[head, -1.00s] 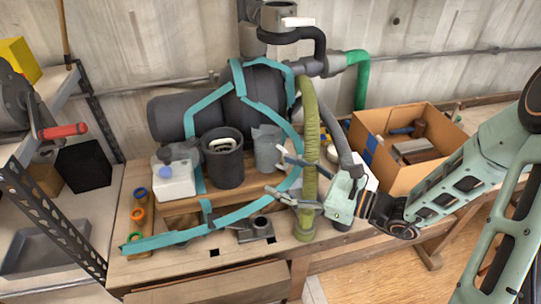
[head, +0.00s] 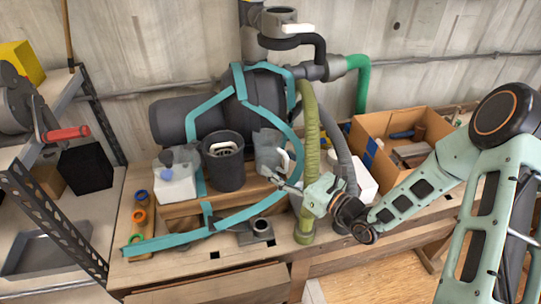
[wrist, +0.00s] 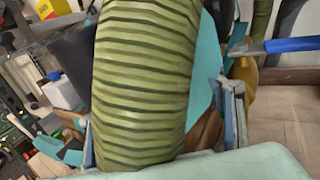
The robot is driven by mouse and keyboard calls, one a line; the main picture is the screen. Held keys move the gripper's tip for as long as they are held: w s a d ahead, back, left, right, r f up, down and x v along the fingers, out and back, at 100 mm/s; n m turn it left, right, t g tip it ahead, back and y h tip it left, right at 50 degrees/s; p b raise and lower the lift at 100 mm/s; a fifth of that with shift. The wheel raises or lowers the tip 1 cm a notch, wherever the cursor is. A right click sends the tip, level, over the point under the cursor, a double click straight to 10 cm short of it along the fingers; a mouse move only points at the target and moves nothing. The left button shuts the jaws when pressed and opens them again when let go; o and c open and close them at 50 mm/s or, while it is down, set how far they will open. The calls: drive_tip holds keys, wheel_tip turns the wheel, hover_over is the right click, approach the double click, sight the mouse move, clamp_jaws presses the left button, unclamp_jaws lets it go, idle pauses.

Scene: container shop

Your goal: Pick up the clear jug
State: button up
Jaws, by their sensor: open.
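The likely clear jug (head: 267,150) looks grey and see-through, with a pale handle on its right. It stands upright on the wooden bench beside the black bucket (head: 223,165). My gripper (head: 280,184) is open and empty, just below and right of the jug in the head view. Its fingers point left towards the jug's lower part; I cannot tell whether they touch it. In the wrist view the green ribbed hose (wrist: 145,80) fills the middle, between the fingers in the picture and close to the camera. The jug cannot be made out there.
The upright green hose (head: 309,150) and a grey hose (head: 345,150) stand close by my gripper. Teal strapping (head: 225,220) crosses the bench. A white canister (head: 176,185) stands left of the bucket. A cardboard box (head: 368,135) with items is at the right.

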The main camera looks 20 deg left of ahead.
sight(277, 162)
drive_tip(key=x, duration=0.3)
drive_tip(key=shift+a, duration=0.15)
drive_tip(key=shift+c, duration=0.3)
drive_tip(key=c, duration=1)
drive_tip(key=shift+r, duration=0.15)
